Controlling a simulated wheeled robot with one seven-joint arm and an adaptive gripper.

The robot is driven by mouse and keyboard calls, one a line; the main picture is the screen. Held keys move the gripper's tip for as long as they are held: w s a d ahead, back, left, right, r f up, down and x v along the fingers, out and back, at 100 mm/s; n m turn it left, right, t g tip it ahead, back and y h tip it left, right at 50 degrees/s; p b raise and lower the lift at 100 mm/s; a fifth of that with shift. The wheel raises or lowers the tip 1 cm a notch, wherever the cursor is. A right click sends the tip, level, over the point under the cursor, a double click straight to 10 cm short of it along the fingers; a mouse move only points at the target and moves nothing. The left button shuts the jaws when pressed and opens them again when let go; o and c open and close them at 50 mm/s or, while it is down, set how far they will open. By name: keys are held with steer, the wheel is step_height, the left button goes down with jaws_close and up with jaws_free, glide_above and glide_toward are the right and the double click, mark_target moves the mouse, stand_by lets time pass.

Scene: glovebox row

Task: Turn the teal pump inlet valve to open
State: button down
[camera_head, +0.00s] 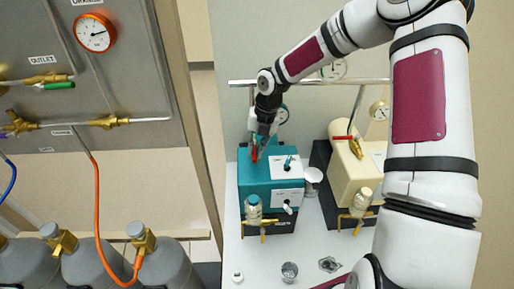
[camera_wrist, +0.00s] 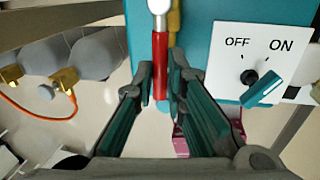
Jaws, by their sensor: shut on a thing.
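The teal pump (camera_head: 256,172) stands on the white bench, left of a cream pump. Its inlet valve has a red lever (camera_head: 254,155) at the top, partly hidden by my gripper in the head view. In the wrist view the red lever (camera_wrist: 160,55) hangs from a silver pivot (camera_wrist: 159,6), and its lower end lies between my fingers. My gripper (camera_wrist: 162,84) is shut on the lever near its free end. In the head view my gripper (camera_head: 262,146) reaches down from above to the pump's top. The lever's exact angle to the pipe is hard to tell.
An OFF/ON panel (camera_wrist: 263,45) with a teal knob (camera_wrist: 262,89) sits close right of my fingers. The cream pump (camera_head: 355,175) has its own red lever (camera_head: 343,138). A rail (camera_head: 300,82) runs behind. Gas cylinders (camera_head: 85,262) stand left; a small jar (camera_head: 289,271) is in front.

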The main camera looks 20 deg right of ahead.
steer(key=shift+d, duration=0.15)
stand_by(0.4)
steer(key=c, duration=1.6)
jaws_free()
steer(key=shift+c, duration=0.2)
step_height(320, 180, up, 12)
steer(key=d, duration=0.2)
steer(key=shift+s, duration=0.25)
steer(key=shift+d+f, duration=0.1)
